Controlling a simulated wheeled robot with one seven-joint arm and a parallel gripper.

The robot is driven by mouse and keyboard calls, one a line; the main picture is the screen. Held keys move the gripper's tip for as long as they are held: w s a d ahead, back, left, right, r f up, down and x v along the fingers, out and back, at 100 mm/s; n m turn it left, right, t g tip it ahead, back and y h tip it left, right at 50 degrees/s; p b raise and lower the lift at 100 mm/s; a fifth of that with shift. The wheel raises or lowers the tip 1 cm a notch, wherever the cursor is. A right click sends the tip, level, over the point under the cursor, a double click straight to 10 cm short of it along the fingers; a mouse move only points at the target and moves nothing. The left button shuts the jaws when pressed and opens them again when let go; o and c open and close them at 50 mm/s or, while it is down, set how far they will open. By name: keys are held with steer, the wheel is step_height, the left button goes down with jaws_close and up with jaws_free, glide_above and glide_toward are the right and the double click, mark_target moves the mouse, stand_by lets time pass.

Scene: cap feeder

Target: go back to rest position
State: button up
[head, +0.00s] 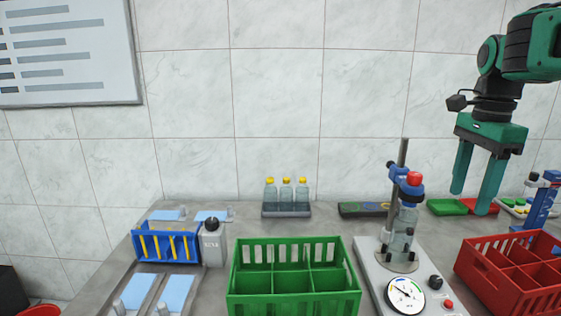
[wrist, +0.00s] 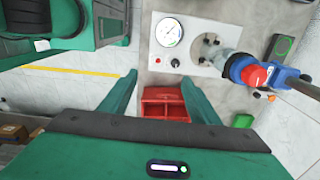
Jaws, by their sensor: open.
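My gripper (head: 475,185) is raised in the air at the right of the head view, its two green fingers apart and nothing between them. It hangs above the back right of the bench, over the area of the small green and red trays. In the wrist view my gripper (wrist: 160,90) also shows open and empty, with the red crate (wrist: 163,112) far below between the fingers. The red crate (head: 500,268) stands at the right end of the bench in the head view.
A capping stand with a gauge (head: 405,293) and a bottle stands mid-right. A green crate (head: 292,303) is in front. Capped bottles in a rack (head: 286,211) stand at the back. A blue rack (head: 135,247) is at left. The air around my gripper looks clear.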

steer(key=s+d+f+n, duration=0.2)
steer(key=s+f+n, duration=1)
steer(key=s+f, duration=0.6)
steer(key=s, duration=0.3)
steer(key=shift+s+d+f, duration=0.15)
steer(key=shift+s+f, duration=0.05)
steer(key=shift+f, duration=0.1)
steer(key=shift+w+f, duration=0.2)
steer(key=shift+w, duration=0.45)
stand_by(0.6)
